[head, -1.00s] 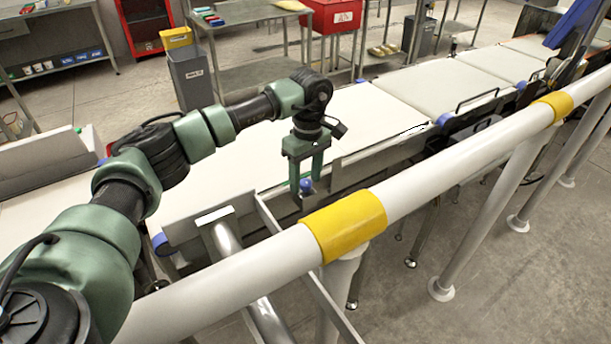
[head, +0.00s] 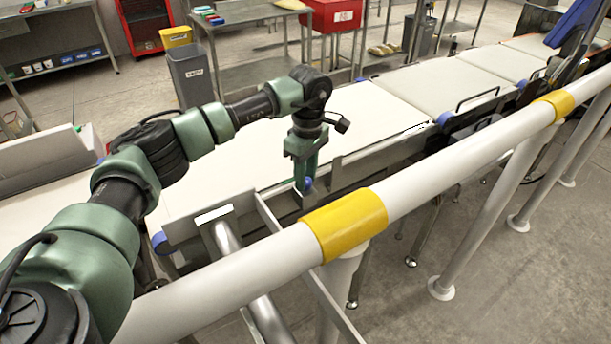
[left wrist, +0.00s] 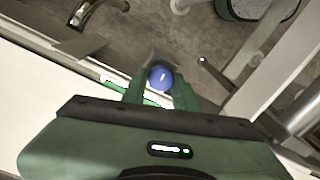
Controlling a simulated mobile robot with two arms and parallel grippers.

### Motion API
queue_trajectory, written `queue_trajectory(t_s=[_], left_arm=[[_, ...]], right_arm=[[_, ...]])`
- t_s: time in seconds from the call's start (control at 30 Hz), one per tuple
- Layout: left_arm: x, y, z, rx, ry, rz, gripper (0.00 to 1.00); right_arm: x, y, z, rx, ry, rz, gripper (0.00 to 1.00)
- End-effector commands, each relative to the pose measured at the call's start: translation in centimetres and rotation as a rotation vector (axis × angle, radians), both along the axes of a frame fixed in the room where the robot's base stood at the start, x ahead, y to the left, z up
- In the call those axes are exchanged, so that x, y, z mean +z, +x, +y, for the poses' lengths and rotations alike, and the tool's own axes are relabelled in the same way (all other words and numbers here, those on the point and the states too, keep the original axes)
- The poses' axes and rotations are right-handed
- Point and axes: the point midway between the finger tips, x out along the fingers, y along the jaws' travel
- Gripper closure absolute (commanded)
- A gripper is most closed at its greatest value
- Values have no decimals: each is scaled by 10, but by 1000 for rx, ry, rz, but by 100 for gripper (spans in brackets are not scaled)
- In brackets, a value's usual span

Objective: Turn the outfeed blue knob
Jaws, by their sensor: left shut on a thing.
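The blue knob (head: 308,184) sits at the near side of the conveyor, by the near end of the grey side rail. My left gripper (head: 304,182) points down over it and is shut on it. In the left wrist view the round blue knob (left wrist: 160,77) lies between the two green fingers of my left gripper (left wrist: 161,84), with a short white mark on its face. The mark is tilted a little from the line of the fingers. My right gripper is not in view.
A thick white guard rail (head: 440,183) with yellow bands runs along the near side, close to the knob. Pale belts (head: 365,115) run to the back right. Another blue cap (head: 444,118) sits farther along the belt edge. A grey bin (head: 192,78) stands behind.

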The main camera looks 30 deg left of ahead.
Motion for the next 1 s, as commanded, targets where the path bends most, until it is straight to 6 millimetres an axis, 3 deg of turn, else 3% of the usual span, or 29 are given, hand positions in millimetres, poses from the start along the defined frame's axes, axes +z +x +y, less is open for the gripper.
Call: queue_trajectory(t_s=[0.03, 0.1, 0.47, 0.83, 1.0], left_arm=[[1, 0, 0, -1, 0, -1, 69], [1, 0, 0, -1, 0, -1, 50], [3, 1, 0, -2, 0, -2, 50], [60, 4, -1, -1, -2, -5, 50], [76, 4, -1, -1, 0, -2, 50]], right_arm=[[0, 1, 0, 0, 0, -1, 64], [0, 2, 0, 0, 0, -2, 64], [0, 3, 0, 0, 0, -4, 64], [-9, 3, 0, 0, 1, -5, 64], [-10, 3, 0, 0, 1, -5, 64]])
